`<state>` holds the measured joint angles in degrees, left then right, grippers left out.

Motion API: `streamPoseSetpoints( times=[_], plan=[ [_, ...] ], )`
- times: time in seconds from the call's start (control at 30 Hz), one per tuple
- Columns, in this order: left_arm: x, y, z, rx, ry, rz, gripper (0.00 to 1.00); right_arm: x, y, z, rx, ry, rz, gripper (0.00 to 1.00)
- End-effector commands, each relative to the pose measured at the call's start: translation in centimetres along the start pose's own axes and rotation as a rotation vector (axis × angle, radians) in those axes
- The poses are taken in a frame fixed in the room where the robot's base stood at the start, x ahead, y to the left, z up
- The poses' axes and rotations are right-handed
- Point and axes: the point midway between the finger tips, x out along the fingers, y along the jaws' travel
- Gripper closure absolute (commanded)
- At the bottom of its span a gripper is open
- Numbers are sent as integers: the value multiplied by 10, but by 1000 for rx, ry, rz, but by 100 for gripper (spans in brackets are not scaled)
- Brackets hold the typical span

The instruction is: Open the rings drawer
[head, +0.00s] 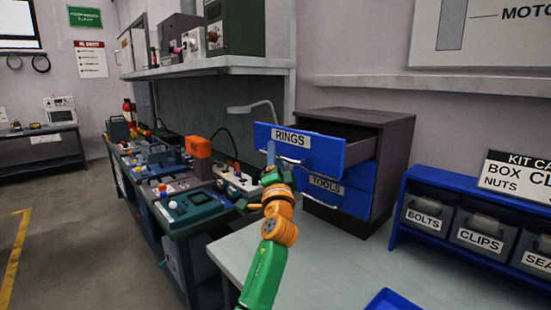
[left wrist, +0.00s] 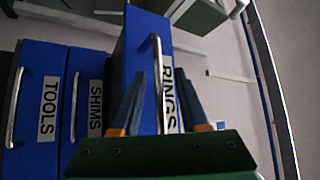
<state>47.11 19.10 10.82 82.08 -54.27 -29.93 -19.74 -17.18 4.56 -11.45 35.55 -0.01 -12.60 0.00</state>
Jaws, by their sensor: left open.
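The rings drawer (head: 322,156) is the top blue drawer of a dark cabinet (head: 400,165). It stands pulled well out, with its open inside showing behind the front. In the left wrist view its front (left wrist: 138,50) carries the RINGS label and an upright-looking silver handle (left wrist: 159,85). My left gripper (head: 270,150) is at the left part of the drawer front, by the handle. Its two fingers (left wrist: 156,92) are open, with the handle appearing between them. Whether they touch it I cannot tell. My right gripper is in neither view.
The tools drawer (head: 340,189) is shut below, and a shims drawer (left wrist: 90,95) shows in the left wrist view. A blue bin rack (head: 408,185) stands right. A cluttered workbench (head: 175,225) is at left. The grey tabletop (head: 330,265) in front is mostly clear.

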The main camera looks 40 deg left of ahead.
Motion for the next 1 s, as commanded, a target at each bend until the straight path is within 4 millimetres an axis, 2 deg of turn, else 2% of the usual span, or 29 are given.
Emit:
streamPoseSetpoints(
  times=[0.17,0.4,0.5,1.0],
  plan=[
    [-20,2,1,0,1,-1,56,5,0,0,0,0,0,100],
    [-60,2,1,-1,2,0,56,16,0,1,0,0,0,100],
    [-69,1,1,-1,1,0,56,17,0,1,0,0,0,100],
    [-70,0,0,0,0,0,56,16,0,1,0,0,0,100]
  ],
)
